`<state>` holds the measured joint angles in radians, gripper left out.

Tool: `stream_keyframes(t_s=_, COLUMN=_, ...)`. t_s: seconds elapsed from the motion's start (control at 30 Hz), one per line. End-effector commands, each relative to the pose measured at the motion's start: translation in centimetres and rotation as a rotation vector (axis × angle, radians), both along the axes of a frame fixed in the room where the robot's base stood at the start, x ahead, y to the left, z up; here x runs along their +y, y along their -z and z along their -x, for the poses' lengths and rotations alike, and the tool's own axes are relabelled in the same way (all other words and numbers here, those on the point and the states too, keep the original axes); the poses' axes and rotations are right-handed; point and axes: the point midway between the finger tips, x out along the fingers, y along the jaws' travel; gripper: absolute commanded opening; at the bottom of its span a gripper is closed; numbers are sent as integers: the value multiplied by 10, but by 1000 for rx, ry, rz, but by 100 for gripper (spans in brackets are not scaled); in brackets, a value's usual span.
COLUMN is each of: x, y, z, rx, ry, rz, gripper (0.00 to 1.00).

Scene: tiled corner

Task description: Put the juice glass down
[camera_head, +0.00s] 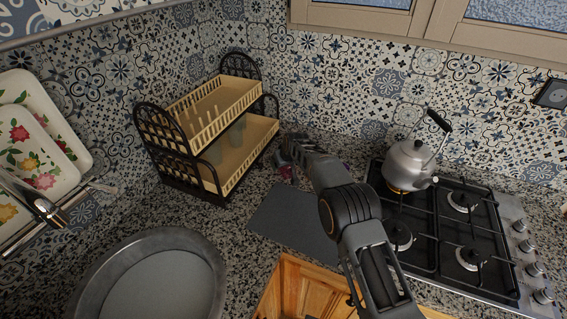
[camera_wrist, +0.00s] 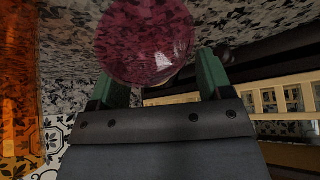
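The juice glass is see-through and purple-pink. In the wrist view the glass (camera_wrist: 145,40) sits between the green fingertips of my gripper (camera_wrist: 160,82), with a finger at each side of it. In the head view my gripper (camera_head: 288,155) is over the back of the granite counter (camera_head: 240,215), just right of the dish rack. A small reddish-purple part of the glass (camera_head: 285,171) shows at its tip. My wrist hides most of the glass there. I cannot tell whether its base touches the counter.
A two-tier dish rack (camera_head: 228,165) with cups stands left of my gripper. A dark grey mat (camera_head: 290,218) lies in front. A gas hob (camera_head: 455,240) with a kettle (camera_head: 408,163) is at right, a round basin (camera_head: 160,285) at front left. Tiled walls close the back.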

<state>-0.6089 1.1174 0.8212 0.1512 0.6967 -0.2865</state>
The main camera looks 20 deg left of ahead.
Motion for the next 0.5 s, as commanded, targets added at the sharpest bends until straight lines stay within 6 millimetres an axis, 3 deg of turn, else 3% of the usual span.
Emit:
stream_keyframes(t_s=0.1, x=0, y=0, z=0, rx=0, ry=0, rz=0, gripper=83)
stream_keyframes(t_s=0.5, x=-2, y=-10, z=2, rx=-1, ry=0, rz=-1, gripper=83)
